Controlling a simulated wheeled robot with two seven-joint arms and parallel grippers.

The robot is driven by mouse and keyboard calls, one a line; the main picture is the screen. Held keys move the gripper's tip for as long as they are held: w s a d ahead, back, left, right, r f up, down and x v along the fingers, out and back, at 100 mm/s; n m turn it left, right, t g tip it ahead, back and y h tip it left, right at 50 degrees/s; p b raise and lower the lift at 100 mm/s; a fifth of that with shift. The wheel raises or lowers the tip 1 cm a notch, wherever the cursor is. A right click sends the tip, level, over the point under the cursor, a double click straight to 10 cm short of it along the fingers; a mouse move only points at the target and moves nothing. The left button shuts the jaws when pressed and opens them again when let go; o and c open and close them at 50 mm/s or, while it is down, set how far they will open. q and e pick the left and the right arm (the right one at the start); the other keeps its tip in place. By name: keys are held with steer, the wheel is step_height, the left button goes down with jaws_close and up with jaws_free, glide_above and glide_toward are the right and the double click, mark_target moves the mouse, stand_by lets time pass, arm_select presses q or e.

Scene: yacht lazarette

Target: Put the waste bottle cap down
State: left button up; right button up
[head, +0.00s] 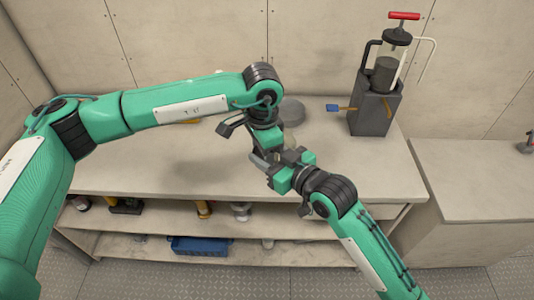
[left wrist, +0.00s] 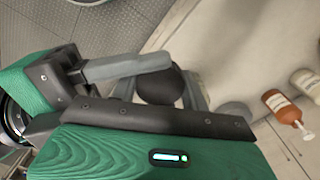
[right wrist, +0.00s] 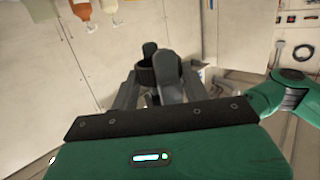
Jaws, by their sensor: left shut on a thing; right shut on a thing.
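The waste bottle cap (left wrist: 162,86) shows as a dark round piece between the fingers in the left wrist view. In the right wrist view it is a dark ring (right wrist: 167,70), partly hidden by fingers. My left gripper (head: 264,160) and my right gripper (head: 283,168) meet over the front part of the bench. Both look shut on the cap, held above the bench top. In the head view the grippers largely hide the cap.
The bench top (head: 130,178) is mostly clear at left and right. A grey round disc (head: 291,111) lies behind the grippers. A dark pump unit with a red handle (head: 378,100) stands at the back right, by a blue-tipped tool (head: 335,107). A blue crate (head: 200,246) is below.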

arm_select(q)
steer(key=o, duration=1.4)
steer(key=shift+c, duration=0.2)
